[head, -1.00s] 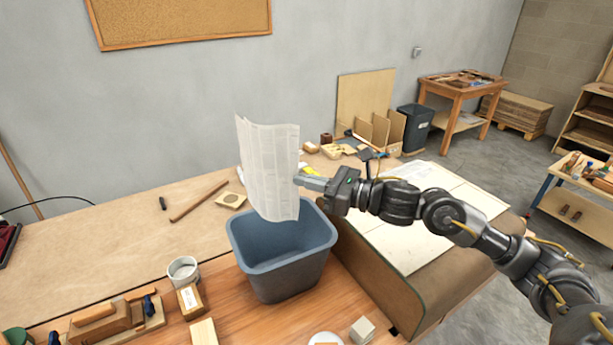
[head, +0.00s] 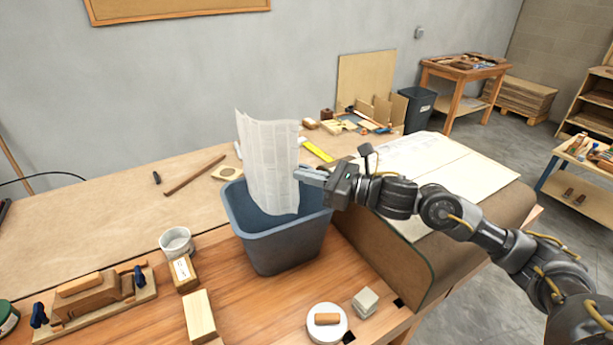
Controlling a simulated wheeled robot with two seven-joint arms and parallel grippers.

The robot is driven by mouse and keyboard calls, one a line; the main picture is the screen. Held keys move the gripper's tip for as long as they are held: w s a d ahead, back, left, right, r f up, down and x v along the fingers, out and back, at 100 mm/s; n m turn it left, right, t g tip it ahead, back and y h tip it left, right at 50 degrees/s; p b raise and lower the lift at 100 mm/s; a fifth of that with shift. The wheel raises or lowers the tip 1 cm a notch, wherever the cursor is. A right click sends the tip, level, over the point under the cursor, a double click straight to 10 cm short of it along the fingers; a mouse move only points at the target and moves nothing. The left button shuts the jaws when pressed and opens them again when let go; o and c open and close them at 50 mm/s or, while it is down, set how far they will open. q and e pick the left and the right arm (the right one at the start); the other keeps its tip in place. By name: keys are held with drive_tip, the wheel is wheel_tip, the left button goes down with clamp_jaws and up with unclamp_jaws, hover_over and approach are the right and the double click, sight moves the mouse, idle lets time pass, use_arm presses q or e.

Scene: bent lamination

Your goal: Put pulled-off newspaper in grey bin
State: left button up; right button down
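The newspaper sheet (head: 268,165) hangs upright and slightly curled, held at its right edge by my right gripper (head: 312,175). Its lower end overlaps the opening of the grey bin (head: 275,248); it looks to be over or just inside the rim. The bin stands on the wooden bench, and its near wall and rim show clearly. My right gripper is shut on the sheet, above the bin's right side. My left gripper is not in view.
A curved brown form with pale sheets (head: 440,175) stands right of the bin. A white cup (head: 176,243), a wood block (head: 199,317), a plane (head: 95,295) and a round white dish (head: 327,323) lie around the bin's near side. The bench behind left is mostly clear.

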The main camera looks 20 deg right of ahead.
drive_tip(key=c, duration=2.2)
unclamp_jaws()
drive_tip(key=shift+f, duration=0.1)
drive_tip(key=c, duration=1.6)
unclamp_jaws()
drive_tip(key=shift+s+d, duration=0.1)
drive_tip(key=b+v, duration=0.5)
drive_tip(key=v, duration=0.5)
drive_tip(key=shift+s+d, duration=0.2)
drive_tip(key=shift+d, duration=0.05)
